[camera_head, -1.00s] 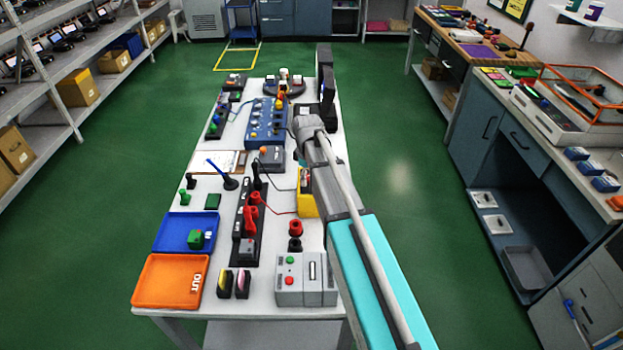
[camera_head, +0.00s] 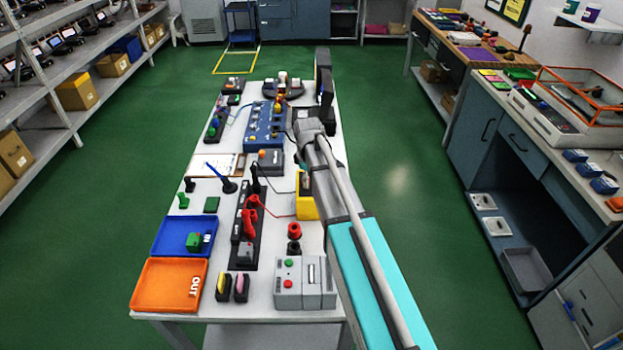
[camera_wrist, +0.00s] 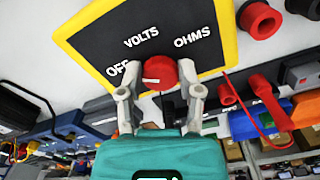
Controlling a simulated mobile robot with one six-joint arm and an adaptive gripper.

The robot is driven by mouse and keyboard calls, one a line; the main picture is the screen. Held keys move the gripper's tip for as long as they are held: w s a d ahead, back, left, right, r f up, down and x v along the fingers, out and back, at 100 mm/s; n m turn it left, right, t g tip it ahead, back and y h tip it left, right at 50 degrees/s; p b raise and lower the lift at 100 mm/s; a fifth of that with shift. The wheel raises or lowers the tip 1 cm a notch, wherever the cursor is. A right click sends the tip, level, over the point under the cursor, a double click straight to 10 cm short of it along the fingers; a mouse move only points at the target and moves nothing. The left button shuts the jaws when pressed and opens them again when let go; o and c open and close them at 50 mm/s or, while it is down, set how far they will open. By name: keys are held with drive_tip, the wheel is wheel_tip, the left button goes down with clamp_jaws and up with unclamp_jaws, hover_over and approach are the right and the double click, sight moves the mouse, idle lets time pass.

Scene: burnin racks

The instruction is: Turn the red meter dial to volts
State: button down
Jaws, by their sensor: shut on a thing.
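The yellow-framed meter (camera_head: 306,207) stands on the table in the head view, partly hidden behind my arm. In the wrist view its black face (camera_wrist: 100,45) fills the top, with white labels OFF, VOLTS and OHMS. The red dial (camera_wrist: 160,70) sits at the face's lower edge in that view, between OFF and OHMS and below VOLTS. My gripper (camera_wrist: 160,80) is shut on the dial, one finger on each side. In the head view the dial and the fingertips are hidden by my arm.
A red socket (camera_wrist: 260,20) and a red lead (camera_wrist: 268,105) lie right of the meter in the wrist view. In the head view, a blue tray (camera_head: 170,236), an orange tray (camera_head: 165,285) and a grey button box (camera_head: 303,284) stand on the crowded table (camera_head: 185,205).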

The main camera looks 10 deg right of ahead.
drive_tip(key=shift+w+a+m, duration=0.1)
drive_tip(key=shift+a+m, duration=0.2)
drive_tip(key=shift+m, duration=0.1)
drive_tip(key=m, duration=0.4)
drive_tip(key=shift+a, duration=0.1)
drive_tip(key=m, duration=0.7)
drive_tip(key=shift+w, duration=0.15)
drive_tip(key=shift+c, duration=1.3)
unclamp_jaws()
drive_tip(key=shift+s, duration=0.2)
